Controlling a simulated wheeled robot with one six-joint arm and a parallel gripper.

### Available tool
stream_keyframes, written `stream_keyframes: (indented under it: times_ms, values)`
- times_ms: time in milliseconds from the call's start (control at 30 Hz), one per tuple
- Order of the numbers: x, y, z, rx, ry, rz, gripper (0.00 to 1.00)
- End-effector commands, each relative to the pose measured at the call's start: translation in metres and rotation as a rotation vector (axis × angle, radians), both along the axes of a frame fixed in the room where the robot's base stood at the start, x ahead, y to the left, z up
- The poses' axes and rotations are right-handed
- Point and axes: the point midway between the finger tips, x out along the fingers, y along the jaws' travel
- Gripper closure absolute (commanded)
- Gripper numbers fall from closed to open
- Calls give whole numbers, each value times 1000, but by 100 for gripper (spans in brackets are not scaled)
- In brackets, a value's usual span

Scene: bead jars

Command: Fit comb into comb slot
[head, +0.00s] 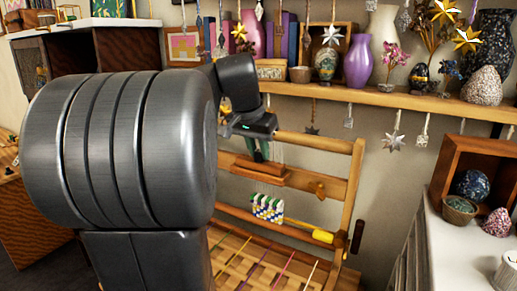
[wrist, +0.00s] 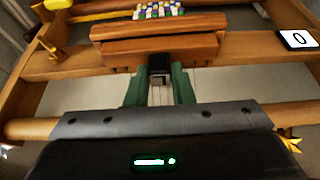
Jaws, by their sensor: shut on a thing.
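My gripper (head: 262,154) reaches down at the upright wooden loom frame (head: 347,200). In the wrist view its green fingers (wrist: 159,88) are closed around a small dark piece at the near side of a reddish-brown wooden bar (wrist: 160,48), which looks like the comb. The bar also shows in the head view (head: 262,174), roughly level and just below the fingertips, in front of the loom's crossbar. Thin threads run beneath it. I cannot make out the comb slot, nor whether the bar touches the crossbar.
A shelf (head: 390,97) with vases and hanging ornaments runs above. A white cabinet (head: 460,250) stands at right.

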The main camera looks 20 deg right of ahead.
Motion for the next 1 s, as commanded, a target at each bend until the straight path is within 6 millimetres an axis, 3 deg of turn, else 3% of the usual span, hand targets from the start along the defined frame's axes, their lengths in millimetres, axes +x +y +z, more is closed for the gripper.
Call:
stream_keyframes:
  times_ms: [1000]
  values:
    - [0, 0, -13, 0, 0, 0, 100]
